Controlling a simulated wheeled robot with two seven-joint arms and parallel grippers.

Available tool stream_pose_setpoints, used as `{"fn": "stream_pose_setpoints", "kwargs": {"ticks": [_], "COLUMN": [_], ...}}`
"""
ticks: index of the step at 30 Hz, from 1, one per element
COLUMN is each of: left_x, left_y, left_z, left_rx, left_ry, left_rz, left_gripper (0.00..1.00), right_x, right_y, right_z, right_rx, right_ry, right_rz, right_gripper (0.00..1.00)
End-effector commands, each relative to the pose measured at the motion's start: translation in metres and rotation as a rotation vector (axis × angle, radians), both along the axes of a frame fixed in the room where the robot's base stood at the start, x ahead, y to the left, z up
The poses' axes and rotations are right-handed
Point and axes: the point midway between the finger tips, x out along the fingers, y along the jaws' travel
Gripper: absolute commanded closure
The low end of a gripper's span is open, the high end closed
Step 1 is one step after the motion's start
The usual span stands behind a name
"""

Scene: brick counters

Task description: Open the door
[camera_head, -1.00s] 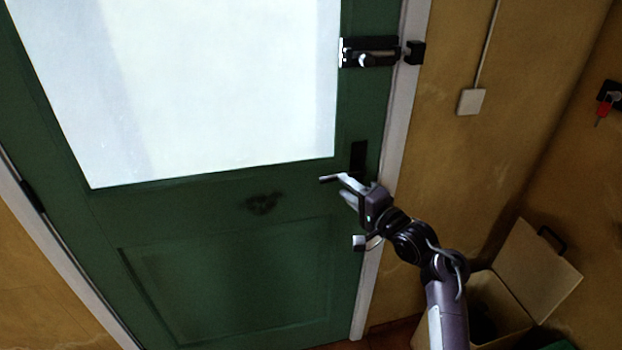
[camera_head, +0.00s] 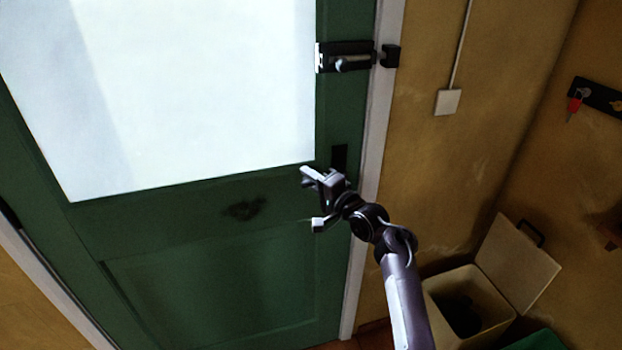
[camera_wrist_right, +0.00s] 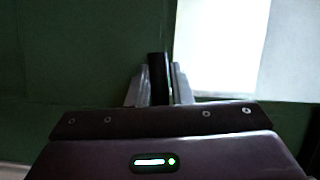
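The green door (camera_head: 220,290) with a large white pane (camera_head: 190,90) stands in its pale frame and looks closed. A dark latch plate (camera_head: 339,158) is near its right edge. A black sliding bolt (camera_head: 345,57) sits higher up; whether it is engaged is unclear. My right gripper (camera_head: 308,176) is in front of the door, just left of and below the plate. In the right wrist view, a dark bar, apparently the door handle (camera_wrist_right: 159,78), stands between the fingers, which lie close against both sides. In the head view the gripper hides the handle. My left gripper is out of view.
An open cream bin (camera_head: 470,300) with its lid (camera_head: 518,262) raised stands by the wall at lower right. A wall switch (camera_head: 448,102) is right of the frame. A key rack (camera_head: 600,97) with a red key hangs on the right wall.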

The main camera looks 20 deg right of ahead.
Motion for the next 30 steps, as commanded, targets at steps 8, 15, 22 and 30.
{"fn": "stream_pose_setpoints", "kwargs": {"ticks": [8,15,22,30], "left_x": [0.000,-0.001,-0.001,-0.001], "left_y": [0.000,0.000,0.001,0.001], "left_z": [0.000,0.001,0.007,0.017], "left_rx": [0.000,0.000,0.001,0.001], "left_ry": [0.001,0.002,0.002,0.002], "left_rz": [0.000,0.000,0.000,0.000], "left_gripper": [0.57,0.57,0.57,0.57], "right_x": [0.000,0.000,0.000,0.000], "right_y": [0.000,0.000,-0.001,-0.004], "right_z": [0.000,-0.001,-0.007,-0.025], "right_rx": [0.000,-0.010,-0.095,-0.297], "right_ry": [0.001,0.001,0.000,-0.006], "right_rz": [0.000,0.000,0.000,0.001], "right_gripper": [1.00,1.00,1.00,1.00]}}
